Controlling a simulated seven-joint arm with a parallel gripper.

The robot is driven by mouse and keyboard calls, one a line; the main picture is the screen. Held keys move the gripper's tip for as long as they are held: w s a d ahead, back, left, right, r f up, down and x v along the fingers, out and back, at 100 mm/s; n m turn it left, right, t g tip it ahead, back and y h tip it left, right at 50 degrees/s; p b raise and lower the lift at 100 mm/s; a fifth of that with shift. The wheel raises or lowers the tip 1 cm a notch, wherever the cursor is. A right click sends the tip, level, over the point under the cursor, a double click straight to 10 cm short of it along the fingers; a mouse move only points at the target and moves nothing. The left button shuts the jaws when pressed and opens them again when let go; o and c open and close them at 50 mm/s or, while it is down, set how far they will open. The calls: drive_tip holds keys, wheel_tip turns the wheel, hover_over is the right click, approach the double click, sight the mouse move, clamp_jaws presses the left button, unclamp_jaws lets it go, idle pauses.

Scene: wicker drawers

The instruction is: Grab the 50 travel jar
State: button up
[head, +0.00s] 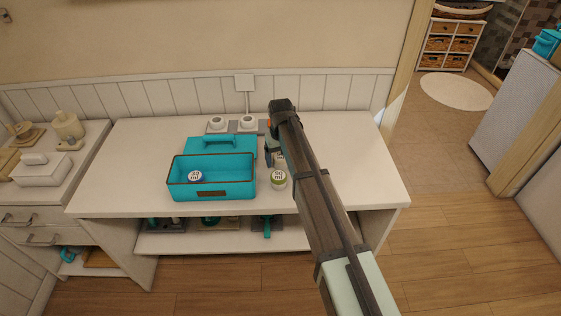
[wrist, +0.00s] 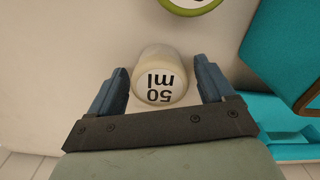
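The 50 travel jar (wrist: 160,75) is pale, with "50 ml" in black on its top, upside down in the wrist view. It stands on the white counter (wrist: 60,50). My gripper (wrist: 160,85) is open, with one blue-grey finger on each side of the jar. Narrow gaps show between the jar and the fingers, so it does not look gripped. In the head view my gripper (head: 274,156) is over the counter, right of the teal caddy (head: 211,194), and a small part of the jar (head: 281,158) shows beside my arm, which hides most of it.
A green-ringed jar (head: 278,179) stands close by, nearer the counter's front; it also shows in the wrist view (wrist: 190,4). A blue-marked jar (head: 196,176) is inside the caddy. A teal lid-like piece (head: 222,145) lies behind it. Two white round items (head: 217,122) stand at the back.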

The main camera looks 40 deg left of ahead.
drive_tip(key=c, duration=1)
drive_tip(key=shift+r, duration=0.15)
